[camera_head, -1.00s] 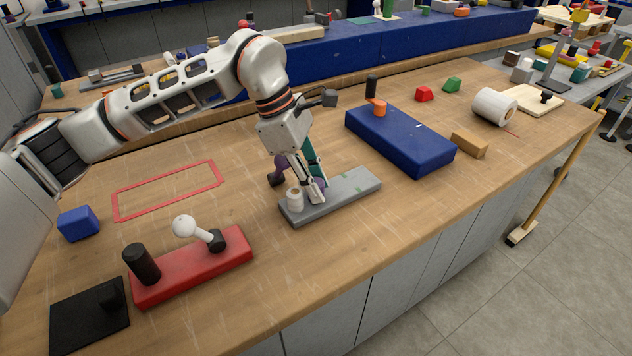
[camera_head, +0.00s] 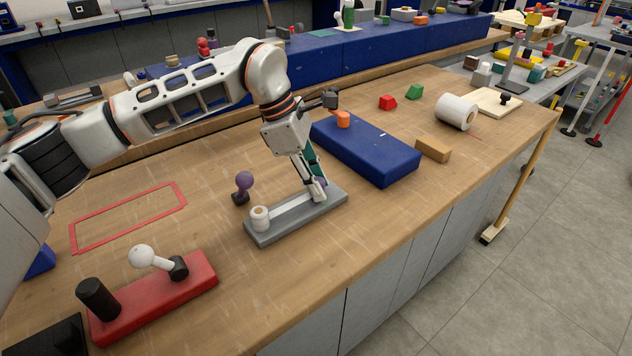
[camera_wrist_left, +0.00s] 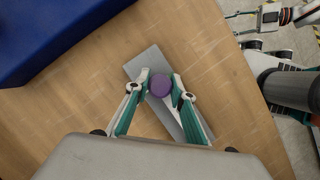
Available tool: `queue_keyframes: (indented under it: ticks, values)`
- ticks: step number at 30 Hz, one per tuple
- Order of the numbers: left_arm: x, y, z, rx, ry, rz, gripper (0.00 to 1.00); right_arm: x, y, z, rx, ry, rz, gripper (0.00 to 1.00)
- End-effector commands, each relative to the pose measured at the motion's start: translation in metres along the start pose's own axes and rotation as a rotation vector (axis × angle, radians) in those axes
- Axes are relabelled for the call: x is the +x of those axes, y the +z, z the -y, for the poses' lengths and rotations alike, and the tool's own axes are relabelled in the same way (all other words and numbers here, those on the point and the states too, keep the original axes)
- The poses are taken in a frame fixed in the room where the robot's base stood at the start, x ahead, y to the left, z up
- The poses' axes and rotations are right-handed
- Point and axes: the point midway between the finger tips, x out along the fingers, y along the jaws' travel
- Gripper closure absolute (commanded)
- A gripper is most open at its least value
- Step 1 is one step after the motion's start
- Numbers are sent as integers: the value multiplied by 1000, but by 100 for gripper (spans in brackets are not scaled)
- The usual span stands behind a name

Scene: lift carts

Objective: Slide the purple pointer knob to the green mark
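The purple pointer knob (camera_wrist_left: 161,85) shows from above in the left wrist view, on a grey slide base (camera_wrist_left: 142,63). My left gripper (camera_wrist_left: 162,88) has one finger on each side of the knob, close against it. In the head view the left gripper (camera_head: 318,190) is low over the right part of the grey base (camera_head: 282,222) and hides the knob. A pale track (camera_head: 293,207) shows left of the fingers. The green mark is not visible now. What looks like my right gripper (camera_wrist_left: 240,14) is small at the wrist view's top right.
A white roll-shaped piece (camera_head: 260,217) stands at the base's left end. A purple ball on a black foot (camera_head: 243,184) stands behind it. A blue block (camera_head: 370,155) lies behind right, a red base with levers (camera_head: 155,300) front left. Bare wood lies between.

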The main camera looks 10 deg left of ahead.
Motion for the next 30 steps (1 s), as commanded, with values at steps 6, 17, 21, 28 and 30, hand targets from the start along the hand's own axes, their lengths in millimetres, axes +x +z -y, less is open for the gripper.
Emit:
queue_keyframes:
  ticks: [6,17,21,28,30]
  values:
    - [0,0,0,-1,0,0,61,0,2,1,1,-1,4,61]
    - [-17,0,-1,-1,4,0,61,0,2,2,4,-2,4,61]
    - [-44,0,-1,-2,6,0,61,0,2,2,3,-1,4,61]
    - [-89,0,-1,-2,4,-1,61,0,2,1,3,-1,3,61]
    - [-100,0,-1,-1,3,0,61,0,2,1,3,-1,3,61]
